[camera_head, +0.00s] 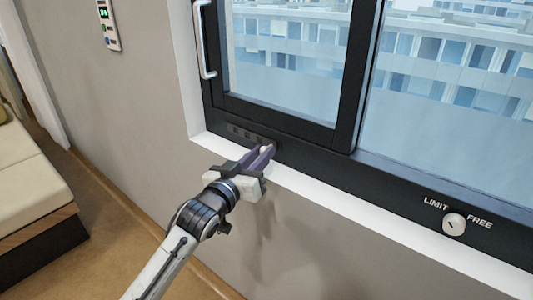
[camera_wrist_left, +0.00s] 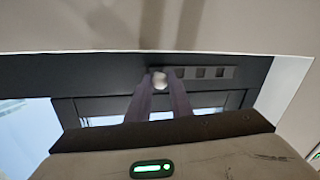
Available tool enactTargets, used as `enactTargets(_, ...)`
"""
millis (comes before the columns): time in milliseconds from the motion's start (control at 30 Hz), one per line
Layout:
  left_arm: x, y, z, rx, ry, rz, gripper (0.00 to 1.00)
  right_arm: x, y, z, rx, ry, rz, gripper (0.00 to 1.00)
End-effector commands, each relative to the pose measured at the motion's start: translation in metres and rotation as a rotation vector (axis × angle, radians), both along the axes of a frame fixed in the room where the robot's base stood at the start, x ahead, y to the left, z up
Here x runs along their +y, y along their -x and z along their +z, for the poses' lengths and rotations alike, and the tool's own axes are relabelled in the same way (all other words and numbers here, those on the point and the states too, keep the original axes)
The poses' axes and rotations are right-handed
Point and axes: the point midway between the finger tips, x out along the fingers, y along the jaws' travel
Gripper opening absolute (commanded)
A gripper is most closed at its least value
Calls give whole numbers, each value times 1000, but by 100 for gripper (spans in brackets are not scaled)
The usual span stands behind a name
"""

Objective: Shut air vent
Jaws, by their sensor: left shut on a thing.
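The air vent (camera_head: 245,134) is a strip with a row of small square openings in the dark lower window frame. In the left wrist view the vent strip (camera_wrist_left: 210,72) shows several squares to the right of my fingers. A small white knob (camera_wrist_left: 160,79) sits at the vent, between my fingertips. My left gripper (camera_head: 264,151) reaches the frame just right of the visible openings and is shut on the knob; the gripper also shows in the left wrist view (camera_wrist_left: 161,84). The fingers hide part of the strip. My right gripper is not in view.
A white sill (camera_head: 345,206) runs below the frame. A window handle (camera_head: 203,40) stands above left. A round lock (camera_head: 454,224) marked LIMIT and FREE is at the right. A wall panel (camera_head: 108,25) and a bed or bench (camera_head: 30,190) are at the left.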

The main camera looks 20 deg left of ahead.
Motion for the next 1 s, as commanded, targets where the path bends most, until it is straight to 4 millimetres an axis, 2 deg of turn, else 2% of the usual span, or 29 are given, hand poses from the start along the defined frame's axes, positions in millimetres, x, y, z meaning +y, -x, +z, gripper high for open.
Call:
enactTargets(200,5,-1,0,-1,-3,10,0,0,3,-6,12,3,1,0)
enactTargets(233,6,-1,1,-1,-3,10,24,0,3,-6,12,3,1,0)
enactTargets(300,6,-1,1,-1,-3,10,36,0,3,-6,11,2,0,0)
enactTargets(333,5,-1,1,-1,-3,10,38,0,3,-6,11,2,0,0)
enactTargets(667,4,2,0,-1,-1,7,38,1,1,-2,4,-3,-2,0)
enactTargets(767,6,13,0,0,-1,7,38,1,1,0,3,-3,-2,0)
enactTargets(1000,13,59,0,1,-1,8,38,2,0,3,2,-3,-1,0)
